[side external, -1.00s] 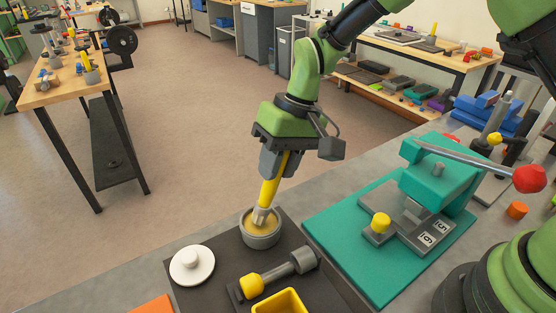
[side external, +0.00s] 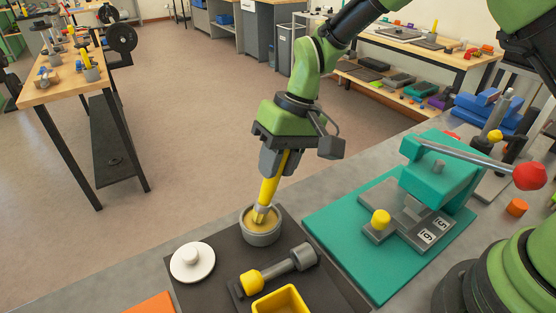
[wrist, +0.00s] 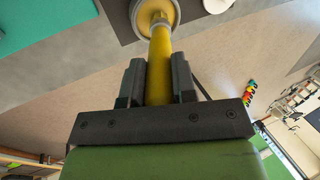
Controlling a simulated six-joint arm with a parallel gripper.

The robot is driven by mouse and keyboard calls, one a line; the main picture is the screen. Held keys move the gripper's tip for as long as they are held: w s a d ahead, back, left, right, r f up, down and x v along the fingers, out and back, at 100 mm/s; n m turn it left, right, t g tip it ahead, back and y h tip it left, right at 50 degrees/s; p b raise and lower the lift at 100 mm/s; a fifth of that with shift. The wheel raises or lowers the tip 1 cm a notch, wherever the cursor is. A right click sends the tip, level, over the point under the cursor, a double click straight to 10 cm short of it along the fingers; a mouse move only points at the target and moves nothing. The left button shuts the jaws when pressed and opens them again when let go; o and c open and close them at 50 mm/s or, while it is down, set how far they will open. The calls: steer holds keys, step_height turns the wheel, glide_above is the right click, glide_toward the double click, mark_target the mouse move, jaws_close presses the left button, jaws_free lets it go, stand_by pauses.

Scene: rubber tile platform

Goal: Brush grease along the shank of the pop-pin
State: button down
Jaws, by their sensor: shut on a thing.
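My gripper (side external: 275,172) is shut on the yellow handle of a brush (side external: 269,188). The handle also shows between the fingers in the wrist view (wrist: 160,65). The brush points down, slightly tilted, with its tip inside the round grey grease pot (side external: 261,238); the bristle end is hard to make out against the yellowish grease. The pot shows at the top of the wrist view (wrist: 174,8). The pop-pin (side external: 279,271), with a yellow knob and grey shank, lies on its side on the dark mat (side external: 213,288) in front of the pot, apart from the brush.
A white lid (side external: 192,262) lies left of the pot. A yellow bin (side external: 281,300) stands at the front edge. To the right, a teal fixture (side external: 440,180) carries a yellow knob (side external: 380,220) and a red-ended lever (side external: 480,163). An orange item (side external: 150,304) lies front left.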

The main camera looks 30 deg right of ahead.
steer(key=shift+f, duration=0.1)
steer(key=shift+r, duration=3.55)
steer(key=shift+d, duration=0.1)
steer(key=s+d+f, duration=0.1)
steer(key=s+d, duration=0.2)
steer(key=d, duration=0.5)
steer(key=s+d+f, duration=0.1)
steer(key=s+d, duration=0.3)
steer(key=d, duration=0.3)
steer(key=s+a+r+h, duration=0.1)
steer(key=a+h, duration=0.1)
steer(key=a, duration=0.8)
steer(key=s+a+r+h, duration=0.1)
steer(key=a+r+h, duration=0.1)
steer(key=a, duration=0.8)
steer(key=shift+s+a, duration=0.35)
steer(key=shift+a, duration=0.05)
